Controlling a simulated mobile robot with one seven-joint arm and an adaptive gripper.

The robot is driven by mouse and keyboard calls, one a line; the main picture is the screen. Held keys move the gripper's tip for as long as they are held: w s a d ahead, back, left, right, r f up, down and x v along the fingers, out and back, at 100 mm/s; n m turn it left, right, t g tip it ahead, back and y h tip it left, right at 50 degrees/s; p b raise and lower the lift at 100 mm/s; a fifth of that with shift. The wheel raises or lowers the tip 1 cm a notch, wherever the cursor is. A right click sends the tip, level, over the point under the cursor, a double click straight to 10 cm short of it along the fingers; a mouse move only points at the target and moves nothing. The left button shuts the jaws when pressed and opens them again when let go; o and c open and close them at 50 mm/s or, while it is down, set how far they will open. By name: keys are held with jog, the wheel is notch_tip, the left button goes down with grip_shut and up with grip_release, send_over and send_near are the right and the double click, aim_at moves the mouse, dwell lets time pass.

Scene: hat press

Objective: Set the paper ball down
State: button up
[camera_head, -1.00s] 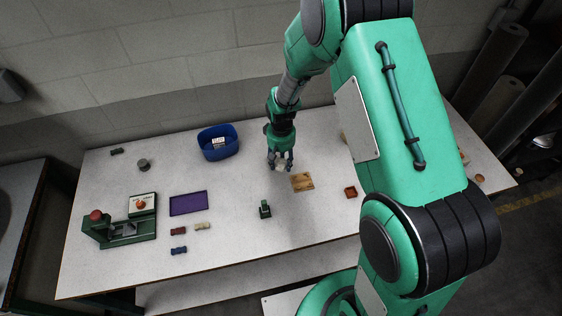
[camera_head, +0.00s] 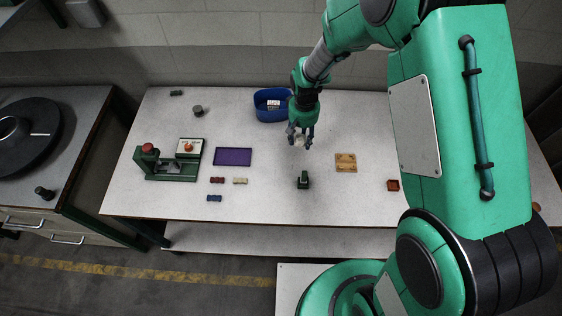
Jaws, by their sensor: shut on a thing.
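The paper ball (camera_head: 299,141) is a small pale lump between the fingers of my gripper (camera_head: 300,137) in the head view. My gripper points down and is shut on the ball, over the back middle of the white table (camera_head: 240,207). The fingers partly hide the ball. I cannot tell whether the ball touches the tabletop.
A blue bin (camera_head: 268,114) stands just behind and left of my gripper. A wooden plate (camera_head: 346,169) lies to the right, and a small dark green device (camera_head: 303,180) stands in front. A purple mat (camera_head: 233,157) and a green press (camera_head: 170,176) are left.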

jog(key=s+a+r, duration=0.2)
jog(key=s+a, duration=0.1)
jog(key=a, duration=0.4)
jog(key=shift+s+a+n, duration=0.15)
jog(key=shift+a+n, duration=0.15)
jog(key=shift+n, duration=0.1)
jog(key=shift+f, duration=3.05)
jog(key=shift+b, duration=0.3)
jog(key=shift+f, duration=1.85)
jog(key=shift+f, duration=0.15)
jog(key=o, duration=0.7)
